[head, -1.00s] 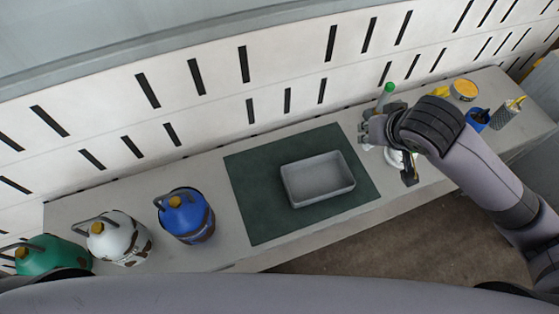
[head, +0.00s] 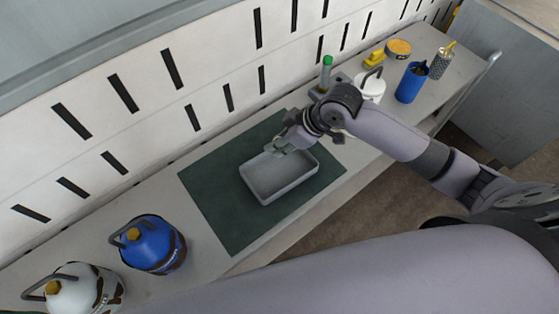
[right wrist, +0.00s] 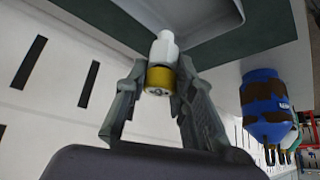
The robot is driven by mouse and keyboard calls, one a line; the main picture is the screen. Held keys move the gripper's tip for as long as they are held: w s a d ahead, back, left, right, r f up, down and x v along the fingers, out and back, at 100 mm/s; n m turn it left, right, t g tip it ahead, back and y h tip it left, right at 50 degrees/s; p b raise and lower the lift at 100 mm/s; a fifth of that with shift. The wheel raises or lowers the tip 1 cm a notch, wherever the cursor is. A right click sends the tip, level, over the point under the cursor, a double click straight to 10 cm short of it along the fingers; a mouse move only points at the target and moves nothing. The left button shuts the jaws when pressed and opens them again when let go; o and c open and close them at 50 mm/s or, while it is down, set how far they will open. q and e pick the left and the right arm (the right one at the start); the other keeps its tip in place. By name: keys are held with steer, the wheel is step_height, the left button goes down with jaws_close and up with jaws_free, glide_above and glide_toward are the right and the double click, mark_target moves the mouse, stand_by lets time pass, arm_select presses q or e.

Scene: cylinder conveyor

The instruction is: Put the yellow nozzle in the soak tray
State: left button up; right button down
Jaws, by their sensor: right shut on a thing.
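The yellow nozzle (right wrist: 159,79) has a yellow band and a white tip. My right gripper (right wrist: 160,88) is shut on it, one finger on each side, in the right wrist view. In the head view my right gripper (head: 281,147) is at the far edge of the grey soak tray (head: 292,189), and the nozzle cannot be made out there. The tray is an open rectangular box on a dark green mat (head: 215,193); its inside looks empty. Part of the tray also shows at the top of the right wrist view (right wrist: 200,12). My left gripper is not in view.
A green-topped item (head: 326,72), a white container (head: 373,87), a blue cup (head: 411,82) and a yellow tape roll (head: 398,48) stand to the right. A slotted wall runs behind.

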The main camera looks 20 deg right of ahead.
step_height(320, 180, down, 10)
steer(key=shift+f, duration=0.1)
stand_by(0.4)
steer(key=c, duration=1.4)
jaws_free()
steer(key=shift+f, duration=0.1)
steer(key=shift+o, duration=0.2)
steer(key=v, duration=1.2)
steer(key=shift+w+a, duration=0.1)
